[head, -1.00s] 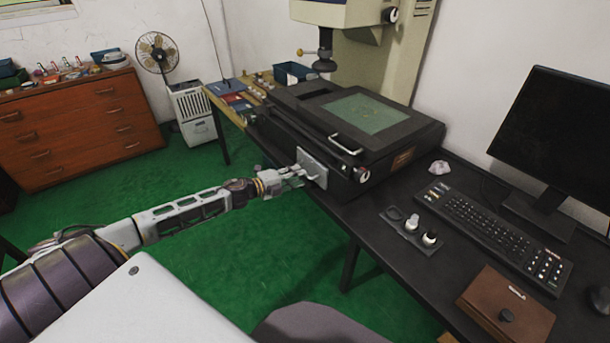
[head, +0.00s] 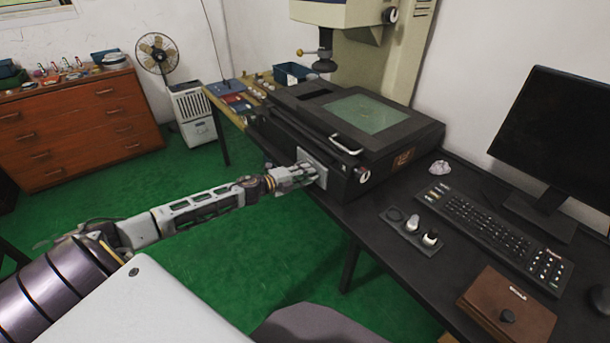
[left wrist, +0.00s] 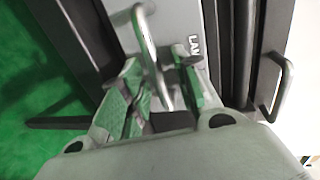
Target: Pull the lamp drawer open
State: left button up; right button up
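The lamp drawer front is a light grey plate (head: 313,164) on the near left side of the black machine base; it looks flush with the base. My right gripper is out of view.
The black machine base (head: 395,160) has a glass stage and another bar handle (head: 345,144) on top. The dark desk (head: 380,235) holds a keyboard (head: 490,232), a knob panel (head: 412,228) and a brown box (head: 507,305). Green floor left of the desk is clear.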

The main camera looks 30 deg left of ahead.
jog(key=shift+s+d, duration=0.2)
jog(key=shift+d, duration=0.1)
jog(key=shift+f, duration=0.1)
pick_arm(q)
jog(key=c, duration=0.6)
grip_shut()
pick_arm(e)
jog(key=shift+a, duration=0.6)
